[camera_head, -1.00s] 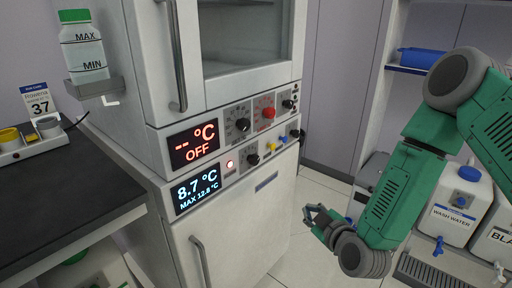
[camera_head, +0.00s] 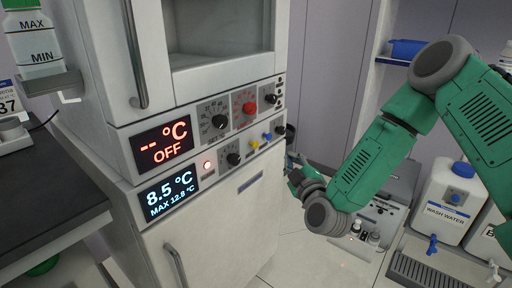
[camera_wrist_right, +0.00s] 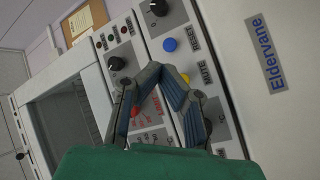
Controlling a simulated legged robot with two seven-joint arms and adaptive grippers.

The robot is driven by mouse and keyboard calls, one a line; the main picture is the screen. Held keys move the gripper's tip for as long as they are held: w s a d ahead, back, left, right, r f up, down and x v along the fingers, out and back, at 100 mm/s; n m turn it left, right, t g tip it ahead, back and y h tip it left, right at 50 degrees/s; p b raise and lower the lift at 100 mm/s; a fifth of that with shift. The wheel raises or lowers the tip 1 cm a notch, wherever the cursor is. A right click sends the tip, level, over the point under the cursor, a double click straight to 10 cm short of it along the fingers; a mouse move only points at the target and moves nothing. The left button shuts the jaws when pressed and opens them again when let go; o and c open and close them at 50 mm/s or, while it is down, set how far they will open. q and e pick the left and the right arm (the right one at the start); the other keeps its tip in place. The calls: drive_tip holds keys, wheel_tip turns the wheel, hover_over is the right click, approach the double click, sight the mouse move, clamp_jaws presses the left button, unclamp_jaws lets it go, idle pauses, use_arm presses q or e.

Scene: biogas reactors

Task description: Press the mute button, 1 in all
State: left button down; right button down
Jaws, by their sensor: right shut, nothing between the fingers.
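The mute button is a small yellow button (camera_head: 254,145) on the lower control strip of the white cabinet (camera_head: 225,215). In the right wrist view the yellow button (camera_wrist_right: 185,78) shows beside the fingertips, near a MUTE label (camera_wrist_right: 205,72). A blue button (camera_wrist_right: 169,45) sits along the same strip; it also shows in the head view (camera_head: 267,137). My right gripper (camera_head: 291,172) is to the right of the strip, near the cabinet's front edge. Its fingers (camera_wrist_right: 164,70) are shut and empty; contact with the panel cannot be told. My left gripper is out of view.
A black knob (camera_head: 233,159) and a red lit light (camera_head: 207,165) share the strip. Above is a row with a red knob (camera_head: 249,107). The lower display (camera_head: 169,193) reads 8.5 °C. A door handle (camera_head: 176,265) is below. A wash water container (camera_head: 447,203) stands at right.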

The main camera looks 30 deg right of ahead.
sight(256, 145)
drive_tip(key=w+a+b, duration=0.3)
drive_tip(key=w, duration=0.4)
drive_tip(key=shift+w, duration=0.3)
drive_tip(key=shift+a, duration=0.15)
drive_tip(key=shift+w, duration=0.1)
idle(1.0)
drive_tip(key=shift+w+a+r+p, duration=0.1)
drive_tip(key=shift+w+a+p, duration=0.15)
drive_tip(key=shift+p, duration=0.1)
